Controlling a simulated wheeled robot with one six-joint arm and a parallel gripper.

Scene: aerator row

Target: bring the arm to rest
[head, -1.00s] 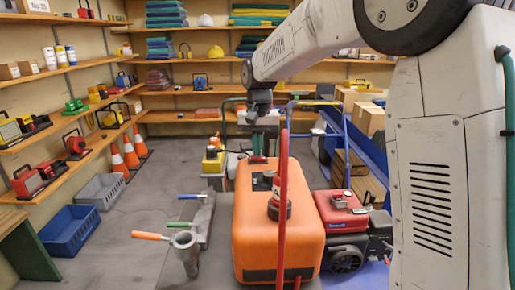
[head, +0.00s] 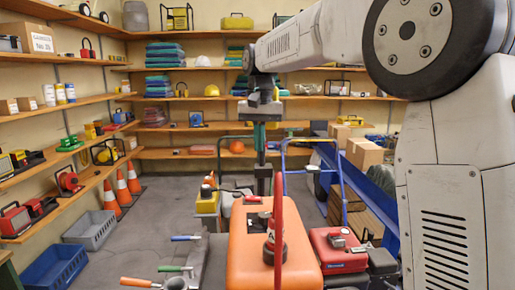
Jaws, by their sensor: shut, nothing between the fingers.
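My arm reaches in from the right of the head view and bends down at the wrist. My gripper (head: 262,185) hangs below it, pointing down, shut and empty. In the picture it lies just above the far end of an orange machine (head: 262,250). The gap between them in depth is hard to tell. The fingertips are small and dark against the clutter behind.
Shelves line the left and back walls. Orange cones (head: 122,190), a grey crate (head: 90,230) and a blue crate (head: 54,266) stand at left. A red machine (head: 340,252) and a blue hand truck (head: 337,165) are at right. Grey floor is clear at centre left.

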